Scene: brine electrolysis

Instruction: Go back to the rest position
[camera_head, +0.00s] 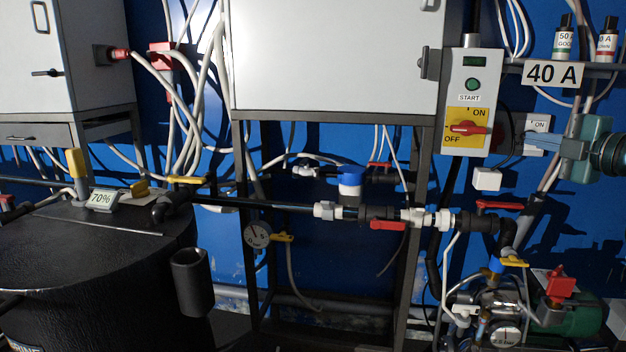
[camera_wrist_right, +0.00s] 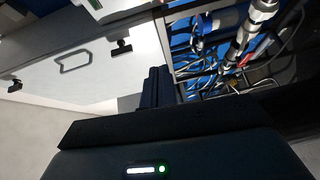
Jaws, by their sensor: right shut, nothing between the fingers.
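My right gripper (camera_head: 566,147) comes in from the right edge in the head view. Its fingers point left and are shut with nothing between them. Its tips are close in the picture to a small white switch box (camera_head: 538,124) marked ON; I cannot tell whether they touch. In the right wrist view, the dark shut fingers (camera_wrist_right: 155,88) rise in the middle, with the grey cabinet and pipes beyond. My left gripper is not in view.
A control panel (camera_head: 470,100) with a START button and red ON/OFF knob hangs left of the gripper. A 40 A sign (camera_head: 553,74) and shelf with small bottles (camera_head: 563,40) are above. Pipes and valves (camera_head: 390,215) run below. A black tank (camera_head: 90,250) stands at left.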

